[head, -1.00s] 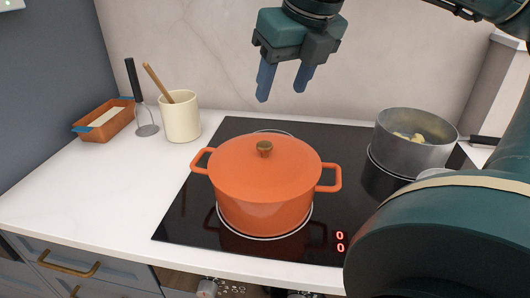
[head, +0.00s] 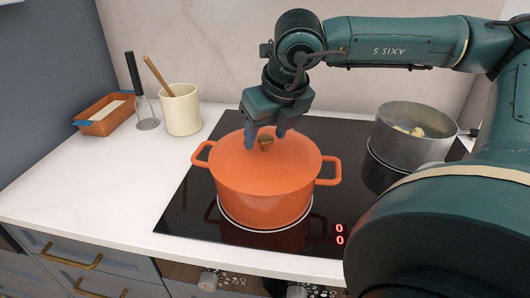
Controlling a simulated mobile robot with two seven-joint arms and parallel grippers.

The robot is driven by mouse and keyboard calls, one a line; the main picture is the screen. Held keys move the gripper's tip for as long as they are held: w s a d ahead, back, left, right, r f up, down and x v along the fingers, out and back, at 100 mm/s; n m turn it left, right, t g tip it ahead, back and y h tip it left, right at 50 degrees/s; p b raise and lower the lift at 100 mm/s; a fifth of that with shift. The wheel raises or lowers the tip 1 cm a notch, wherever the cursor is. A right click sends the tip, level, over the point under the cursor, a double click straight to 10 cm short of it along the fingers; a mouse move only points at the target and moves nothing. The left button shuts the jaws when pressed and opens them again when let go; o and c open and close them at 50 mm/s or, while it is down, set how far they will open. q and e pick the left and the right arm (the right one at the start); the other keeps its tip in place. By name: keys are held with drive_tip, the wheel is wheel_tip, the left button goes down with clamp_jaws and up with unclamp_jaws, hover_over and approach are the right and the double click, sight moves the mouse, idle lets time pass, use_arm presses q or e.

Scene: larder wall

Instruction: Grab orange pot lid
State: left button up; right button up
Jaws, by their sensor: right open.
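The orange pot (head: 262,203) stands on the black cooktop in the middle of the head view. Its orange lid (head: 230,162) is seated on top, with a round brass-coloured knob (head: 265,143) at the centre. My right gripper (head: 265,138) points down over the lid with its blue fingers apart. The fingertips are at the height of the knob, one on its left and one on its right or just behind it. Whether they touch the knob or lid cannot be told. My left gripper is not in view.
A grey saucepan (head: 408,148) with food in it stands on the cooktop (head: 183,215) at right. A cream crock (head: 181,112) with a wooden spoon, a black-handled utensil (head: 134,75) and a terracotta loaf dish (head: 97,127) stand at left. The white counter (head: 95,185) in front of them is clear.

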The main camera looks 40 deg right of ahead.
drive_tip(key=shift+c, duration=0.3)
clamp_jaws()
idle(0.3)
idle(0.3)
